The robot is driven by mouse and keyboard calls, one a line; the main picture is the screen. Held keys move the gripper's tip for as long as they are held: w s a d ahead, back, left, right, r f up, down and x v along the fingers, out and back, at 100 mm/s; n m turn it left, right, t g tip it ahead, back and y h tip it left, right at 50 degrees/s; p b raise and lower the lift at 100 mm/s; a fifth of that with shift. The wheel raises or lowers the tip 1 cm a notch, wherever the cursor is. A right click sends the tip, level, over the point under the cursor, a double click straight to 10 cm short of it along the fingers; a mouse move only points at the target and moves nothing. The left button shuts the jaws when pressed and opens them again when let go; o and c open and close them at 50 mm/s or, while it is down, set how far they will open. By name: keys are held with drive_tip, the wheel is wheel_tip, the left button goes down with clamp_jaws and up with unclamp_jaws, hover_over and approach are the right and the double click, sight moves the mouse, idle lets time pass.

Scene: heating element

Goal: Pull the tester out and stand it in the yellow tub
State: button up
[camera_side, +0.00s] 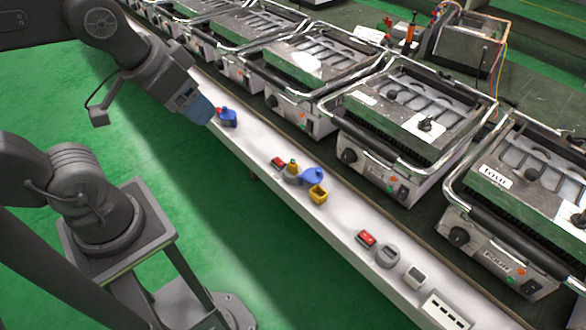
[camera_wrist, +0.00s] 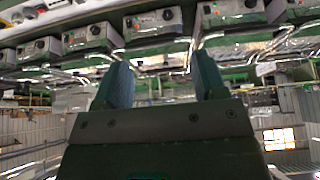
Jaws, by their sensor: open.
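The yellow tub (camera_side: 318,195) stands on the white ledge in the middle of the side view. Just left of it, a small yellow-and-green upright piece (camera_side: 293,164) stands in a round grey holder (camera_side: 292,177); it looks like the tester, but it is too small to be sure. My gripper (camera_side: 200,112) is up and left of them, above the ledge near its far part. In the wrist view its two blue fingers (camera_wrist: 162,78) are apart with nothing between them. The tub and tester cannot be made out in the wrist view.
A blue piece (camera_side: 312,176) sits between holder and tub, with a red piece (camera_side: 278,162) left of the holder. Another blue piece (camera_side: 228,118) is near my gripper. Red, grey and white parts lie lower right. Contact grills (camera_side: 400,130) line the ledge's far side.

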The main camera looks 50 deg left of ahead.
drive_tip(key=w+a+f+t+y, duration=0.1)
drive_tip(key=w+a+f+t, duration=0.15)
drive_tip(key=w, duration=0.85)
drive_tip(key=m+t, duration=0.2)
drive_tip(key=t, duration=0.3)
hover_over(290, 165)
drive_tip(key=s+a, duration=0.1)
wheel_tip(290, 165, down, 26)
drive_tip(key=s+d+f+n+t+h, duration=0.15)
drive_tip(key=s+f+t, duration=0.35)
drive_tip(key=s+f, duration=0.95)
drive_tip(key=shift+n+y, duration=0.25)
drive_tip(key=shift+w+a+f, duration=0.1)
drive_tip(key=shift+w+f, duration=0.25)
drive_tip(key=shift+w, duration=2.1)
drive_tip(key=shift+w+f, duration=0.35)
drive_tip(key=shift+w, duration=2.15)
drive_tip(key=shift+w+a+f, duration=0.1)
drive_tip(key=shift+w+f, duration=0.25)
drive_tip(key=shift+w, duration=2.1)
